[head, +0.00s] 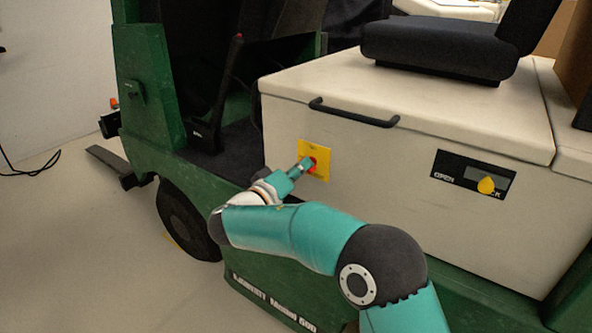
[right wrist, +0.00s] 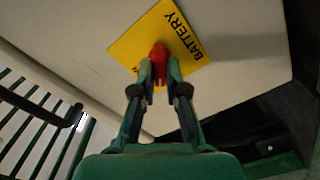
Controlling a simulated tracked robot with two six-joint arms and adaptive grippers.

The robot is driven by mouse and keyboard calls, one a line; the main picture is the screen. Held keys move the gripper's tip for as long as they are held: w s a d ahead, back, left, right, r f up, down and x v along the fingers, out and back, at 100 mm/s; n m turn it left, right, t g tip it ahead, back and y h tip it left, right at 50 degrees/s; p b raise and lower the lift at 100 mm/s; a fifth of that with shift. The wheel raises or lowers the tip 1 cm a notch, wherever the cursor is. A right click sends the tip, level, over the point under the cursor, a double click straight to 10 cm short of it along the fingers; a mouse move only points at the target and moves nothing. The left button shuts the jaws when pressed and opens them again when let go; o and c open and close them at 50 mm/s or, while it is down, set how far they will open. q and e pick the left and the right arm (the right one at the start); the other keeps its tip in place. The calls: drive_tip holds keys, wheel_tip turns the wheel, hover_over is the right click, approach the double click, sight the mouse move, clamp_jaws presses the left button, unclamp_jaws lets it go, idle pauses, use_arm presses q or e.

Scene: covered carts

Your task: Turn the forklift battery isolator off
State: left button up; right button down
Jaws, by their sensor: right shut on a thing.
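The battery isolator is a red knob (right wrist: 159,52) on a yellow plate (head: 318,150) fixed to the cream side panel of the green forklift. The plate (right wrist: 190,45) reads "BATTERY" in the right wrist view; other lettering is partly hidden. My right gripper (head: 307,164) reaches the knob from the left in the head view. In the right wrist view its two fingers (right wrist: 159,68) are shut on the red knob, one on each side. Most of the knob is hidden in the head view. My left gripper is not in view.
A black handle (head: 353,115) sticks out of the panel above the plate. A black latch panel with a yellow knob (head: 487,185) is to the right. A black seat (head: 440,48) is on top. Open floor (head: 60,230) lies at left, beside the fork and wheel.

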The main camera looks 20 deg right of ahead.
drive_tip(key=shift+d+n+p, duration=0.15)
drive_tip(key=shift+n+p, duration=1.15)
drive_tip(key=shift+n, duration=2.3)
drive_tip(key=c, duration=1.2)
unclamp_jaws()
drive_tip(key=shift+w+f, duration=0.1)
drive_tip(key=shift+f, duration=0.05)
drive_tip(key=shift+a, duration=0.2)
